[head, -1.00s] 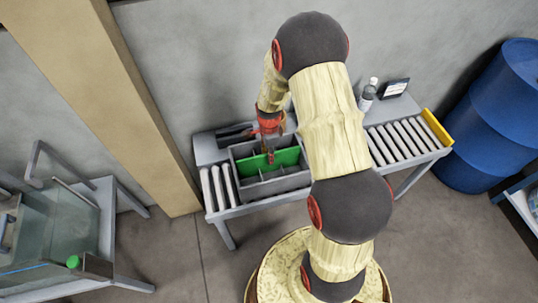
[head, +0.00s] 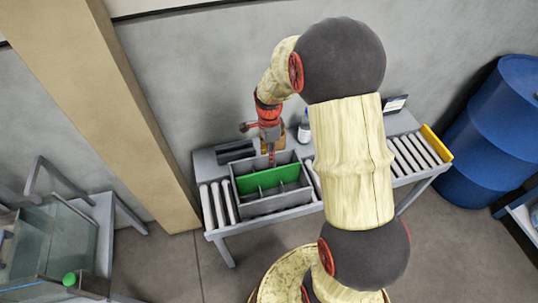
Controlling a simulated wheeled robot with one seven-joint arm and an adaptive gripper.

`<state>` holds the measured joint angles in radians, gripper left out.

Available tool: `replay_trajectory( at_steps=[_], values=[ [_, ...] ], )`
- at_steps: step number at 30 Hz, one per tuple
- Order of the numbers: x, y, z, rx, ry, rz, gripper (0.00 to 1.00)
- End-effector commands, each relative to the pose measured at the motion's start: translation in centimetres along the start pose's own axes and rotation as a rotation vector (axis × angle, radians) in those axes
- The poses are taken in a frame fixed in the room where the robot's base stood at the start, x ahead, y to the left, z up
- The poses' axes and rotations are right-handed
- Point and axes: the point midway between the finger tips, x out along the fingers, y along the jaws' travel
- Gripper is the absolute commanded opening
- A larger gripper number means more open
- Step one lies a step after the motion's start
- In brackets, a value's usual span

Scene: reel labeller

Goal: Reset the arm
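My arm reaches from the bottom right of the head view over the roller bench (head: 275,227). My gripper (head: 271,160) points down over the back edge of a grey divided bin (head: 290,206) with a green panel (head: 258,179) in it. The fingers are small and partly merge with the bin behind them. I cannot tell whether they are open or shut, and I see nothing held.
A dark block (head: 236,151) lies on the bench's back ledge. A white bottle (head: 304,130) and a small screen (head: 395,104) stand to the right. A yellow end stop (head: 436,143) closes the rollers. A blue drum (head: 505,130) is at right, a glass tank (head: 50,240) at left.

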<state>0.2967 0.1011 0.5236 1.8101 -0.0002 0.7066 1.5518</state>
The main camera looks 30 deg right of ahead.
Motion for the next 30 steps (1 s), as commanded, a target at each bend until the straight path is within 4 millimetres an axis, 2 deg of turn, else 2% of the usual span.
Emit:
replay_trajectory(
  at_steps=[13, 17, 20, 23, 26, 30],
  values=[
    [0.0, 0.0, 0.0, -0.049, 0.0, 0.0, 0.3],
    [0.1, 0.6, 0.0, -0.227, -0.003, 0.019, 0.3],
    [0.8, 3.0, 0.1, -0.428, -0.016, 0.069, 0.3],
    [-0.5, 5.2, 0.2, -0.636, -0.03, 0.087, 0.3],
    [-3.3, 7.3, 0.8, -0.863, -0.035, 0.074, 0.3],
    [-8.6, 10.8, 2.3, -1.197, -0.012, 0.019, 0.3]
  ],
)
